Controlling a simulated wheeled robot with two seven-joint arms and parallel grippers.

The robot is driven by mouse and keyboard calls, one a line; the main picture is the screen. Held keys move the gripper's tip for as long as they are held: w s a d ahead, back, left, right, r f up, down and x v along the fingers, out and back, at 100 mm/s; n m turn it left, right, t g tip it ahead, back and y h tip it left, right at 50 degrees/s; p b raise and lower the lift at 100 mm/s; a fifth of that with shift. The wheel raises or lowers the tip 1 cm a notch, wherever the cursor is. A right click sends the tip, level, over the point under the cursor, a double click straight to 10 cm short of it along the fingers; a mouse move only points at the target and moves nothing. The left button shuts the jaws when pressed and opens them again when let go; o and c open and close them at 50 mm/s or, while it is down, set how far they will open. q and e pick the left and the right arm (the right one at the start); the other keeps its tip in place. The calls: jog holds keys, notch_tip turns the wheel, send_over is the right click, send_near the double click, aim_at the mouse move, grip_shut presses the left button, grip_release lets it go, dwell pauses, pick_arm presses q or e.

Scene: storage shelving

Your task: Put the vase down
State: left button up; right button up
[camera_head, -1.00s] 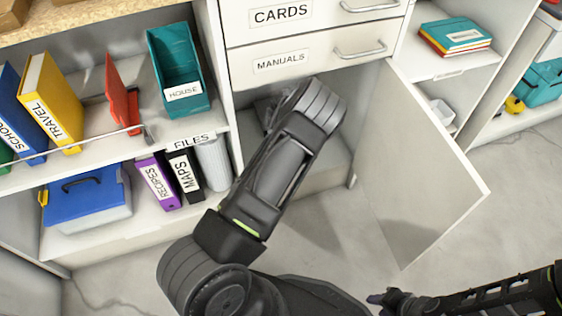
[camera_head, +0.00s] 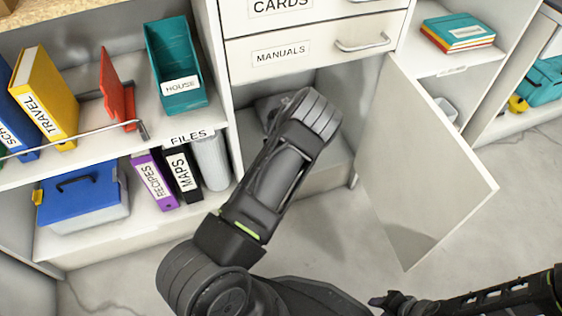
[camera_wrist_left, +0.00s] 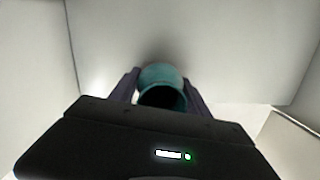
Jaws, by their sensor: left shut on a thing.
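The vase (camera_wrist_left: 162,74) is teal and round-mouthed, with a dark opening facing the camera in the left wrist view. My left gripper (camera_wrist_left: 162,82) is shut on it, one dark finger on each side. The vase is inside the pale cabinet compartment (camera_head: 325,178) under the MANUALS drawer. In the head view my left arm reaches into this compartment and hides the vase and the fingers. The vase's base is hidden, so I cannot tell whether it touches the cabinet floor. My right gripper (camera_head: 388,301) is low at the right, its fingers unclear.
The cabinet door (camera_head: 425,165) stands open to the right of my left arm. The MANUALS drawer (camera_head: 310,52) is shut above. Left of the compartment are shelves with binders, a teal HOUSE box (camera_head: 177,65) and a blue-lidded case (camera_head: 82,200). Compartment walls stand close on both sides.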

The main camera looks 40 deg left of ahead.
pick_arm(q)
jog(key=o, duration=1.5)
jog(key=shift+o, duration=0.2)
jog(key=r+p, duration=0.1)
jog(key=r, duration=0.1)
jog(key=r+p, duration=0.1)
jog(key=r, duration=0.2)
jog(key=r+p, duration=0.1)
jog(key=r, duration=0.1)
jog(key=shift+s+d+r+p, duration=0.25)
jog(key=shift+r+p, duration=0.1)
jog(key=shift+s+r, duration=0.1)
jog(key=shift+r, duration=0.4)
